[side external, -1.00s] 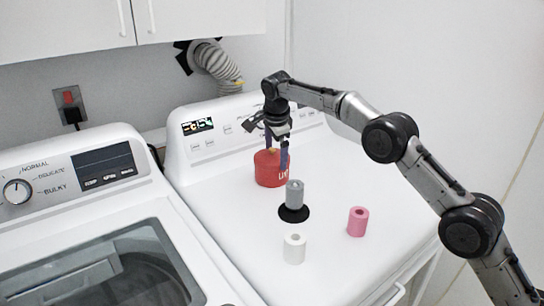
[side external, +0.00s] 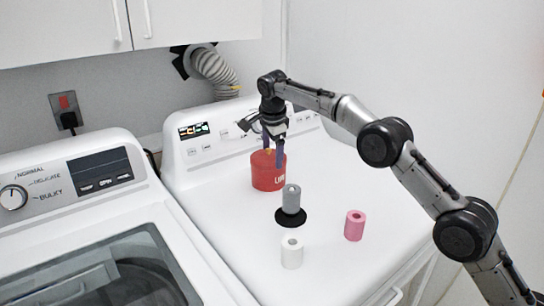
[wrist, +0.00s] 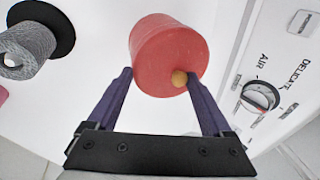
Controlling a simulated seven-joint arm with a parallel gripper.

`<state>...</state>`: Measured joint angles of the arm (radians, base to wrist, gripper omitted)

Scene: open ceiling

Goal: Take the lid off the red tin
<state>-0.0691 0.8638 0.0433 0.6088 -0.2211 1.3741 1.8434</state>
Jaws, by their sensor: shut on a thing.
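The gripper (wrist: 160,76) also shows in the wrist view. I cannot make out a gap between lid and tin body.
A grey spool (side external: 291,199) stands on a black disc (side external: 292,222) in front of the tin. A white roll (side external: 292,252) and a pink roll (side external: 354,225) stand nearer. The dryer's control panel (side external: 215,140) rises close behind.

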